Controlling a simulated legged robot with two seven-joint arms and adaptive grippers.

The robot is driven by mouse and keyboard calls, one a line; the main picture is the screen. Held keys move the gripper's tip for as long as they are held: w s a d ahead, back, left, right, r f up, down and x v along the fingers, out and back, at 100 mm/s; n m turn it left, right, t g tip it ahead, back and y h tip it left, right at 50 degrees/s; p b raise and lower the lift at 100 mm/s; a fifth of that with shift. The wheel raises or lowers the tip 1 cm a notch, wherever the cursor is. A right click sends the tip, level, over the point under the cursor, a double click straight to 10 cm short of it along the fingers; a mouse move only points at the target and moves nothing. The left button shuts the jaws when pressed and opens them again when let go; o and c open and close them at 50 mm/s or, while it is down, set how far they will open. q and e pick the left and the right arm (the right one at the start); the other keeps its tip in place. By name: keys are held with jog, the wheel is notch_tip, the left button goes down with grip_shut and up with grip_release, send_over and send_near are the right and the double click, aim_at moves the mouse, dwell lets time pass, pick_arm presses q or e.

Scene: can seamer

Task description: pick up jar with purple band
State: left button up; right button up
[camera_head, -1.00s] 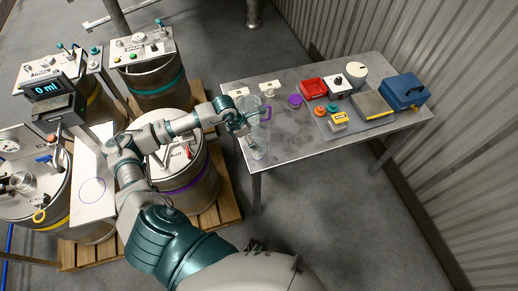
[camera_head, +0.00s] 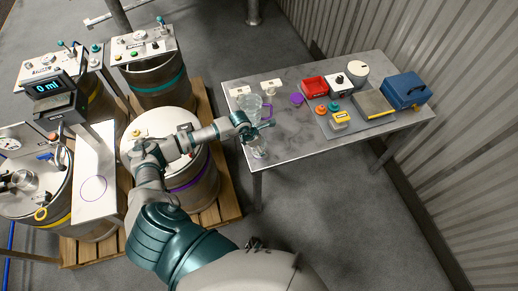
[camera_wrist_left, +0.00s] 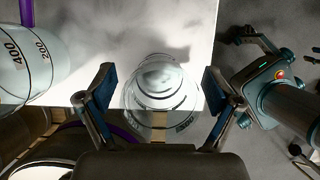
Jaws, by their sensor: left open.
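A clear glass jar (camera_head: 258,149) stands near the front left corner of the table. In the left wrist view the jar (camera_wrist_left: 160,84) is seen from above, between the two fingers, with dark marks on its wall. I cannot make out a purple band on it. My left gripper (camera_head: 264,128) is open. Its fingers (camera_wrist_left: 158,95) are on either side of the jar in the wrist view, with a gap to each side; contact is not visible.
A clear measuring jug (camera_head: 251,103) with a purple handle stands close behind the jar; it also shows in the wrist view (camera_wrist_left: 28,65). A purple lid (camera_head: 296,100), red tray (camera_head: 313,87) and blue case (camera_head: 404,92) lie further right. The table's front middle (camera_head: 300,137) is clear.

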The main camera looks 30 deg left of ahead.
pick_arm(q)
jog(key=c, duration=1.3)
pick_arm(e)
jog(key=shift+w+a, duration=0.1)
jog(key=shift+a, duration=0.35)
jog(key=shift+d, duration=0.1)
